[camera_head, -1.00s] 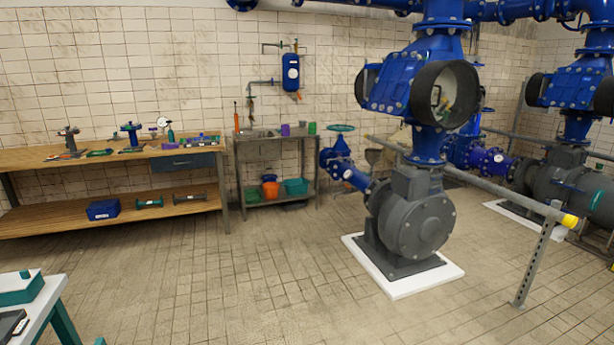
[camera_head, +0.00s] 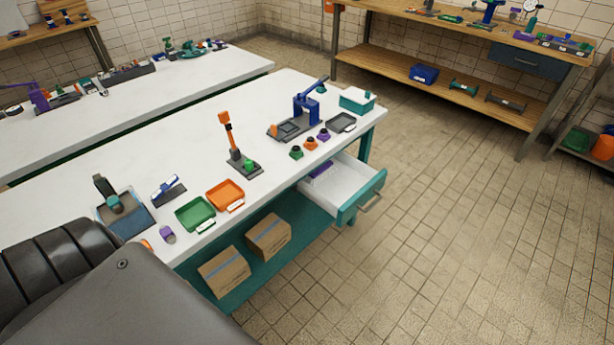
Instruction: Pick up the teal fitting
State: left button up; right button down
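A teal fitting with flared ends (camera_head: 464,86) lies on the lower wooden shelf (camera_head: 405,74) of the workbench at the upper right in the head view. Neither of my grippers is in view.
A white-topped table (camera_head: 262,188) with trays (camera_head: 225,194), small tools and an open white drawer (camera_head: 340,188) stands between me and the workbench. Cardboard boxes (camera_head: 225,271) sit on its lower shelf. The tiled floor (camera_head: 450,230) to the right is clear.

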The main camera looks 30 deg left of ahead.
aim_at(114, 205)
jog(key=u, duration=2.45)
